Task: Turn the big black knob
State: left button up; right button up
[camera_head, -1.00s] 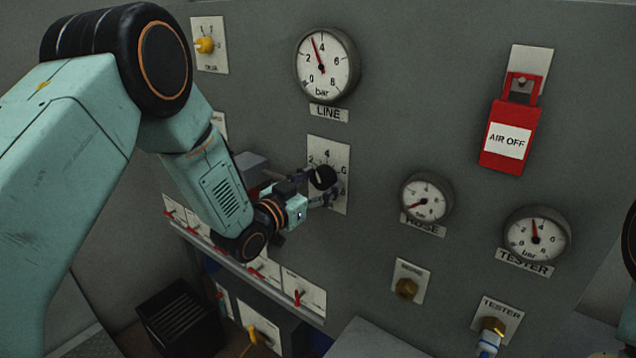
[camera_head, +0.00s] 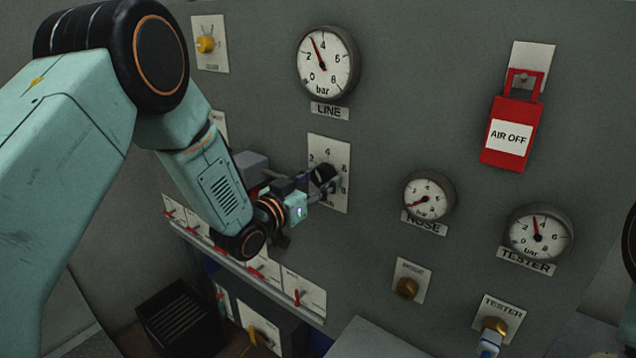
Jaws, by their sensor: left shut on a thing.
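The big black knob (camera_head: 322,175) sits on a white numbered plate (camera_head: 342,158) on the grey panel, below the LINE gauge (camera_head: 326,62). My left gripper (camera_head: 326,183) reaches it from the left and is shut on the knob. The gripper and wrist cover part of the plate's lower left and part of the knob. The LINE gauge's red needle points up and left, between 2 and 4. A dark arm part (camera_head: 628,240) shows at the right edge; my right gripper is not in view.
A red AIR OFF tag (camera_head: 507,135) hangs at the upper right. The HOSE gauge (camera_head: 428,196) and TESTER gauge (camera_head: 537,232) stick out to the right of the knob. A ledge (camera_head: 250,277) with small red-levered switches runs below my left arm. A yellow knob (camera_head: 206,44) is at the upper left.

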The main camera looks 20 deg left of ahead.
pick_arm(q)
jog(key=o, duration=1.2)
jog(key=shift+c, duration=0.2)
